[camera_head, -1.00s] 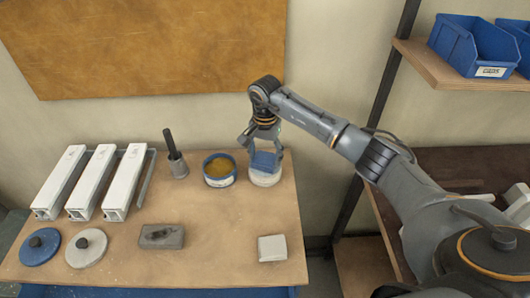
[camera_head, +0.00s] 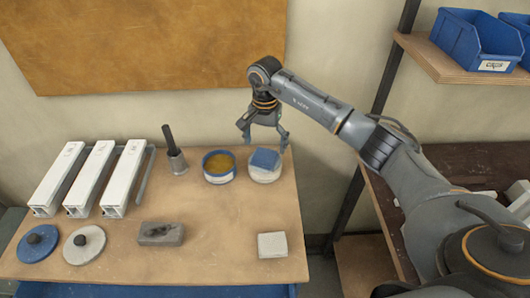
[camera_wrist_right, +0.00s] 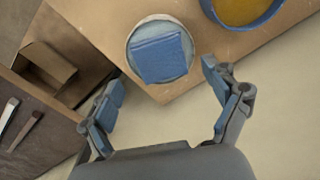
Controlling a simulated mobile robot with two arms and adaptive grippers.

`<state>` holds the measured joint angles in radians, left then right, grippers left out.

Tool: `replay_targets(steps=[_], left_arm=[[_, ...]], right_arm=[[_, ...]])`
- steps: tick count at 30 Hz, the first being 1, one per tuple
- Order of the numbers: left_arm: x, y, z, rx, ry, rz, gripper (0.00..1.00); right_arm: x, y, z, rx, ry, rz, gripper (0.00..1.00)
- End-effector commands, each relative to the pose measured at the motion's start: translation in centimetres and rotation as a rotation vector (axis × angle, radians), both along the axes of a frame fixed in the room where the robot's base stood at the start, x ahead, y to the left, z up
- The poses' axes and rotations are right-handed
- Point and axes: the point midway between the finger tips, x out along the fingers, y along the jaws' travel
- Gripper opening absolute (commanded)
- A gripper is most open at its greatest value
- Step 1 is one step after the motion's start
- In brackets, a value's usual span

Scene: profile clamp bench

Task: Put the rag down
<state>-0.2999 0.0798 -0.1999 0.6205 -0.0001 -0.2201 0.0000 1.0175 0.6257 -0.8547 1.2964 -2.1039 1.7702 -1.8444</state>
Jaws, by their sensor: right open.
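The blue folded rag (camera_head: 265,159) lies on top of a round whitish tub (camera_head: 265,175) at the back right of the bench. The rag also shows on the tub in the right wrist view (camera_wrist_right: 158,57). My right gripper (camera_head: 264,143) is open and empty just above the rag, its fingers spread wide. In the right wrist view the two fingers (camera_wrist_right: 165,85) stand apart with the rag beyond them, touching neither. My left gripper is not in view.
A blue-rimmed tub of yellowish paste (camera_head: 219,166) stands directly left of the rag's tub. A dark-handled brush in a cup (camera_head: 174,150), white profiles (camera_head: 90,180), two round lids, a grey block (camera_head: 161,234) and a pale block (camera_head: 272,245) are on the bench. The bench's middle is clear.

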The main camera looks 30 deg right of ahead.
Motion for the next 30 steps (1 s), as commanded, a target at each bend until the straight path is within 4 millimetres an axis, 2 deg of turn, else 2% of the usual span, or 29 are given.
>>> replay_targets(steps=[1, 6, 12, 18, 30], left_arm=[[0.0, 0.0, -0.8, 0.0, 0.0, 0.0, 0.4], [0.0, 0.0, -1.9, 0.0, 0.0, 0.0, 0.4], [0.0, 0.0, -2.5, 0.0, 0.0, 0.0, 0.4], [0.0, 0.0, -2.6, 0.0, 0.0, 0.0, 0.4], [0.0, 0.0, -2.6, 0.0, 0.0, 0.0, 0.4]], right_arm=[[0.2, -0.1, 1.0, -0.001, -0.008, 0.001, 0.88], [0.1, 0.0, 4.7, -0.001, -0.005, 0.0, 0.88], [0.0, 0.0, 7.6, -0.001, -0.002, 0.0, 0.88], [0.0, 0.0, 8.6, -0.001, 0.001, -0.001, 0.88], [0.0, 0.0, 8.6, 0.0, 0.0, 0.0, 0.88]])
